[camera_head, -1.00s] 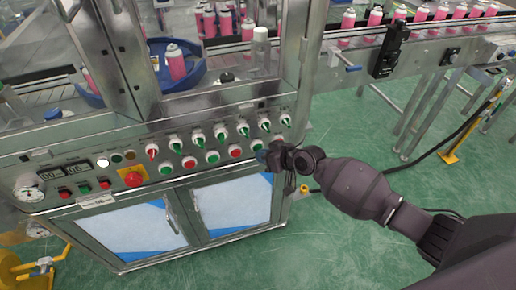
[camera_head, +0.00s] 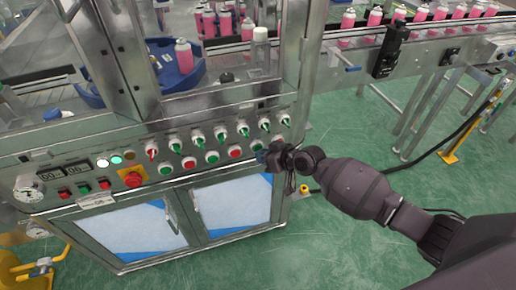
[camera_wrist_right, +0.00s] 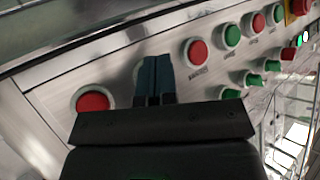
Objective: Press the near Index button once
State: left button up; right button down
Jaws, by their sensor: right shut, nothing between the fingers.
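The control panel (camera_head: 120,198) has a lower row of alternating green and red push buttons below a row of green and red knobs. My right gripper (camera_head: 262,156) is shut and empty, its blue fingertips at the right part of the lower row, by a green button (camera_head: 257,146). In the right wrist view the shut fingertips (camera_wrist_right: 156,75) cover most of one button between two red ones (camera_wrist_right: 93,101) (camera_wrist_right: 198,50). Contact cannot be made out, and the labels are too small to read as Index. My left gripper is not in view.
Behind the glass frame stands a blue carousel (camera_head: 183,76) with pink cans. A conveyor (camera_head: 430,40) with several pink cans runs at upper right. A red emergency stop (camera_head: 132,180) sits left on the panel.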

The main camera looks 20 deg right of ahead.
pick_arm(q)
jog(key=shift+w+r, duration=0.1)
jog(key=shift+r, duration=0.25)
pick_arm(e)
jog(key=shift+s, duration=0.55)
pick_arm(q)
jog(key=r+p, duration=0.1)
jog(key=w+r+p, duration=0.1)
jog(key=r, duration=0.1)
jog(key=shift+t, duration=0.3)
pick_arm(e)
jog(key=s, duration=0.5)
jog(key=shift+d, duration=0.1)
